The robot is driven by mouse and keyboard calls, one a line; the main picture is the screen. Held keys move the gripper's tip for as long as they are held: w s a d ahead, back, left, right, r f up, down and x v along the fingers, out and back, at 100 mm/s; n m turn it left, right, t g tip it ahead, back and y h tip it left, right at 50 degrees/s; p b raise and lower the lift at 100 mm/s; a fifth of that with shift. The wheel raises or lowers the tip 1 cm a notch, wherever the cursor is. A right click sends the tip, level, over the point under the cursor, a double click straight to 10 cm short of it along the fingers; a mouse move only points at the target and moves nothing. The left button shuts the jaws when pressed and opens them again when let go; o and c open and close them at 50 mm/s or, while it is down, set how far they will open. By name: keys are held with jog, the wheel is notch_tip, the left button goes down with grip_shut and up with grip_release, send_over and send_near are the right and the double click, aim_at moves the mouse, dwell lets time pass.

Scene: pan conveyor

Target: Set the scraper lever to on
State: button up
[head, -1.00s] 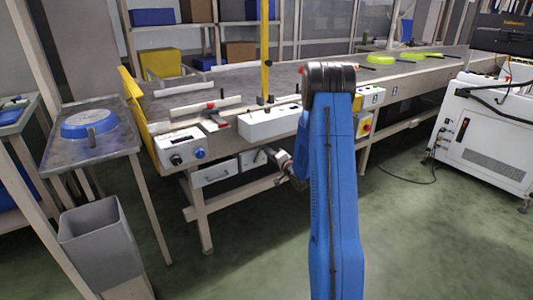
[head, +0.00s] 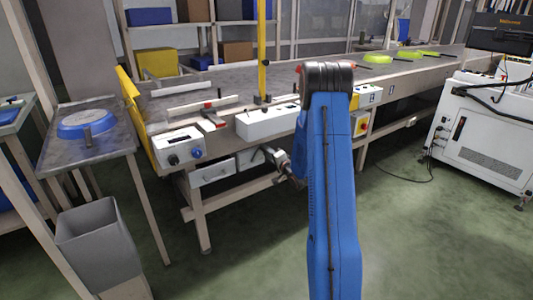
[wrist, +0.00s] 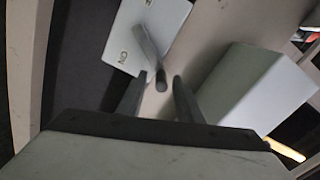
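In the wrist view, the scraper lever (wrist: 149,50) is a grey bar standing out from a white plate (wrist: 172,25). The plate has the word ON beside the lever, and another mark is cut off at the top edge. My gripper (wrist: 160,80) is open, one dark finger on each side of the lever's rounded end. The lever's end lies at the gap between the fingertips, and no grip on it shows. In the head view, my gripper (head: 272,156) is low at the conveyor's front, partly hidden by my blue arm. The lever is not clear there.
A pale box (wrist: 255,88) stands close to the right of my fingers. In the head view, a white control box (head: 180,146) and a longer white box (head: 267,122) are on the conveyor front. A side table (head: 62,160) holds a blue pan (head: 72,130). A grey bin (head: 95,235) stands at left.

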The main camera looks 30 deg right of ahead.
jog(key=s, duration=1.7)
jog(key=shift+s+d, duration=0.2)
jog(key=shift+d, duration=0.1)
jog(key=s+a+r+n+g+h, duration=0.2)
jog(key=s+a+r+n+g, duration=0.15)
jog(key=a+r, duration=0.3)
jog(key=s+a+r+n+g+h, duration=0.2)
jog(key=a+r+n+g, duration=0.15)
jog(key=a+r, duration=0.3)
jog(key=s+a+r+n+g+y, duration=0.1)
jog(key=s+a+n+g, duration=0.1)
jog(key=s+a, duration=0.4)
jog(key=s+a+n+g+y, duration=0.1)
jog(key=s+a, duration=0.5)
jog(key=s, duration=0.7)
jog(key=s+a+r+n+g+y, duration=0.1)
jog(key=s+a+n+g, duration=0.2)
jog(key=s+a, duration=0.3)
jog(key=s, duration=0.4)
jog(key=shift+s+r+n, duration=0.3)
jog(key=shift+r, duration=0.05)
